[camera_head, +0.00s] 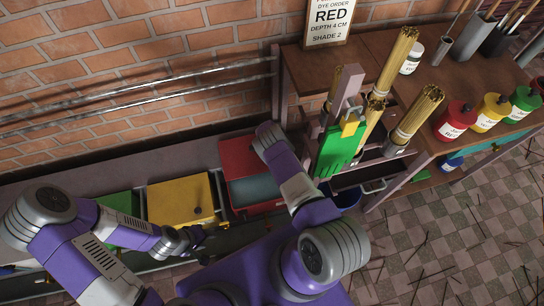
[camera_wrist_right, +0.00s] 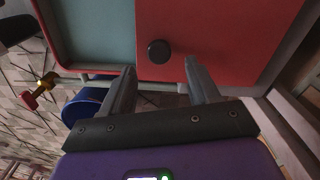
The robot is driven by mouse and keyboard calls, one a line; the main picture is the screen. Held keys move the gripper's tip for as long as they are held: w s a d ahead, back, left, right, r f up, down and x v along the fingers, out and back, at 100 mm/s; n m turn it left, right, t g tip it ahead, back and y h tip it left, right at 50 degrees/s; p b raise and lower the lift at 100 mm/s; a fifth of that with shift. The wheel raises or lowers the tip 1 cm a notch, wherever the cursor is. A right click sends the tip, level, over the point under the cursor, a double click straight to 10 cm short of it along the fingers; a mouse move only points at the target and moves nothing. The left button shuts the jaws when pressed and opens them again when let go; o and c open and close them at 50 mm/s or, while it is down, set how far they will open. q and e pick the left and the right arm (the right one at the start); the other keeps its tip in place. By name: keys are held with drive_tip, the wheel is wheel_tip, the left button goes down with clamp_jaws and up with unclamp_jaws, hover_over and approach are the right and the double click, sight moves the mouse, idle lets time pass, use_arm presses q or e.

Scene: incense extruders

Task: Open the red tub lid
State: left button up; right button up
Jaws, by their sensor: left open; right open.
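The red tub (camera_head: 280,203) stands on the low bench right of the yellow tub. Its red lid (camera_head: 238,154) covers only part of the top, and the grey-blue inside shows beside it. In the right wrist view the lid (camera_wrist_right: 222,30) has a round black knob (camera_wrist_right: 159,51), with the grey-blue inside (camera_wrist_right: 103,28) to its left. My right gripper (camera_wrist_right: 160,88) is open and empty, with the knob ahead between its fingertips, apart from them. In the head view its fingers are hidden by my right arm. My left gripper (camera_head: 193,238) is open beside the yellow tub.
The yellow tub (camera_head: 178,203) and green tub (camera_head: 118,204) stand to the left, lids on. A wooden rack with incense bundles (camera_head: 418,112) and a green glove (camera_head: 338,150) stands close on the right. A blue bucket (camera_wrist_right: 84,108) is beside the red tub.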

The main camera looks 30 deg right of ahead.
drive_tip(key=shift+r+p, duration=0.5)
drive_tip(key=shift+r, duration=1.35)
